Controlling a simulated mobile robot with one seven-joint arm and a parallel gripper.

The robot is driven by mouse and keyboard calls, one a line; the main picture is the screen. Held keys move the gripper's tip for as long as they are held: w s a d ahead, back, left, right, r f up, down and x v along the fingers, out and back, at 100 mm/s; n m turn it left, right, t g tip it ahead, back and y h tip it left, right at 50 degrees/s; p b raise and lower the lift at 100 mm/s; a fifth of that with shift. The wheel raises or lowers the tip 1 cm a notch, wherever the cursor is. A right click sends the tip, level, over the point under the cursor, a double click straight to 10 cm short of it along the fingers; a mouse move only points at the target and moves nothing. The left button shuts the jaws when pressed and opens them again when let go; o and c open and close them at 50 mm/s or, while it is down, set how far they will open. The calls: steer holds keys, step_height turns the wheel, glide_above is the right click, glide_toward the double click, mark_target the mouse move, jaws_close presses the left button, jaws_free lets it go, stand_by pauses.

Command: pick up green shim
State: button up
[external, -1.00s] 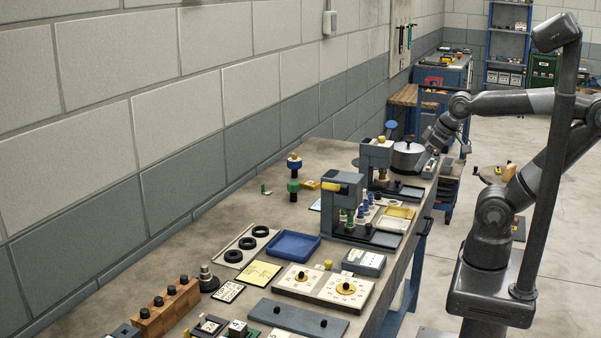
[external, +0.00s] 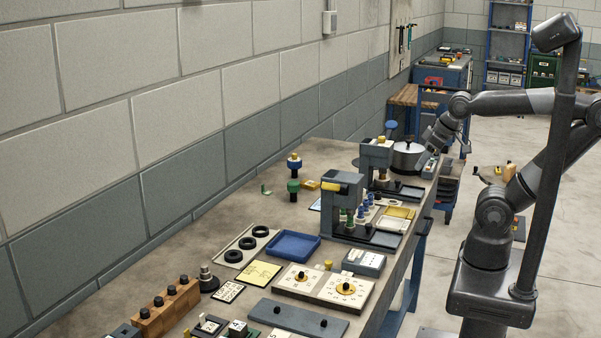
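A small green angled piece (external: 266,190), the likeliest green shim, lies on the bare bench top (external: 225,215) near the wall. It is small in the picture, so its exact shape is hard to tell.
A green-topped knob (external: 293,187) and a blue-topped knob (external: 294,163) stand just right of the green piece. Two grey presses (external: 342,205) (external: 376,158) stand between it and my arm. A blue tray (external: 293,245) lies nearer. The bench left of the green piece is clear.

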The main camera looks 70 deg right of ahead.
steer(key=w+r, duration=0.3)
steer(key=w, duration=0.4)
steer(key=w+r, duration=0.3)
steer(key=w, duration=0.4)
steer(key=g, duration=0.1)
glide_above(263, 185)
steer(key=s, duration=0.2)
steer(key=shift+m, duration=0.3)
steer(key=f, duration=2)
steer(key=shift+s+d+f, duration=0.15)
steer(key=shift+d+f, duration=0.1)
steer(key=shift+f, duration=0.15)
steer(key=shift+x, duration=2.7)
steer(key=shift+s+a, duration=0.1)
steer(key=shift+s, duration=0.05)
steer(key=shift+c, duration=0.3)
jaws_close()
